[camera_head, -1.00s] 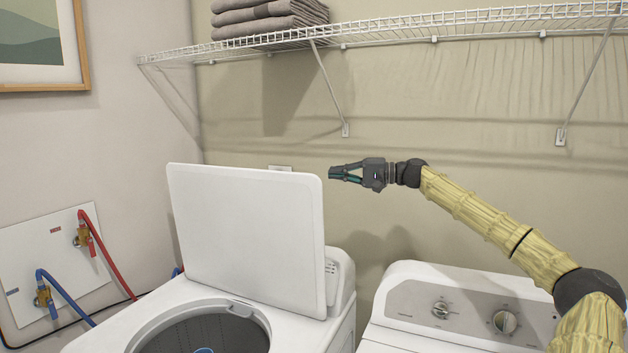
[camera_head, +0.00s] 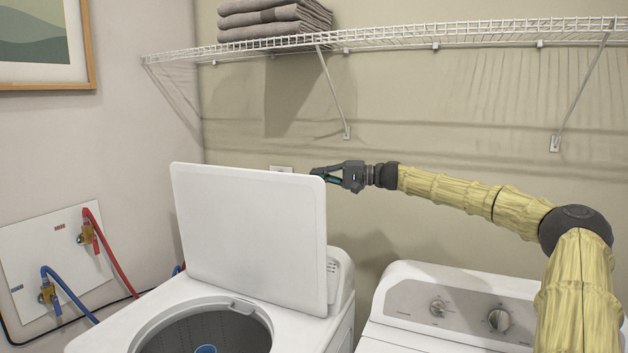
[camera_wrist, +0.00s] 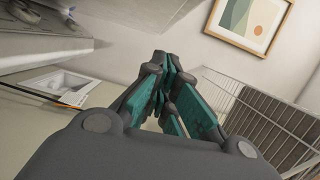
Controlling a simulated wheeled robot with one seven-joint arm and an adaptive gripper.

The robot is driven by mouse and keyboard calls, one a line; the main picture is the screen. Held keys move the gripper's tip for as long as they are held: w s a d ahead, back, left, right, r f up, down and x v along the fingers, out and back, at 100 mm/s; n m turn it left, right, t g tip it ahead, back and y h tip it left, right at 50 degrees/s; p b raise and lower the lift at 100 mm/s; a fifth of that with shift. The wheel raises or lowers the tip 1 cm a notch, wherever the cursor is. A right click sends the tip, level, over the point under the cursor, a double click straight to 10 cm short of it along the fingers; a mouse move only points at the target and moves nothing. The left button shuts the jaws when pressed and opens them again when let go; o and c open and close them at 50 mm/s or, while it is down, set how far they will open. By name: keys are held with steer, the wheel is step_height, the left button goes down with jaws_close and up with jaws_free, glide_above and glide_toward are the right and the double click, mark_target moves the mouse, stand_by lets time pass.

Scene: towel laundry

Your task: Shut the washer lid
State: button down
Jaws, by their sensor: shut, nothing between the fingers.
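The white washer lid (camera_head: 250,235) stands raised, nearly upright, at the back of the washer (camera_head: 120,325), whose round drum opening shows below it. My gripper (camera_head: 316,173) is shut and empty at the lid's upper right corner in the head view. Its fingertips are at the lid's edge and partly behind it; I cannot tell whether they touch. In the wrist view the teal finger pads of my gripper (camera_wrist: 165,75) are close together with nothing between them.
A wire shelf (camera_head: 440,35) with folded grey towels (camera_head: 272,18) runs along the back wall above my arm. A second white machine with knobs (camera_head: 455,310) stands right of the washer. Red and blue hoses (camera_head: 112,255) are at the left wall. A framed picture (camera_wrist: 248,22) hangs there.

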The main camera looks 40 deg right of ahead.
mark_target(309, 179)
steer(key=a+p, duration=0.1)
steer(key=a, duration=0.1)
steer(key=a+p, duration=0.1)
steer(key=a, duration=0.1)
steer(key=shift+s+f+p, duration=0.25)
steer(key=shift+p, duration=0.1)
stand_by(0.5)
steer(key=shift+a+b, duration=0.3)
steer(key=shift+a, duration=0.05)
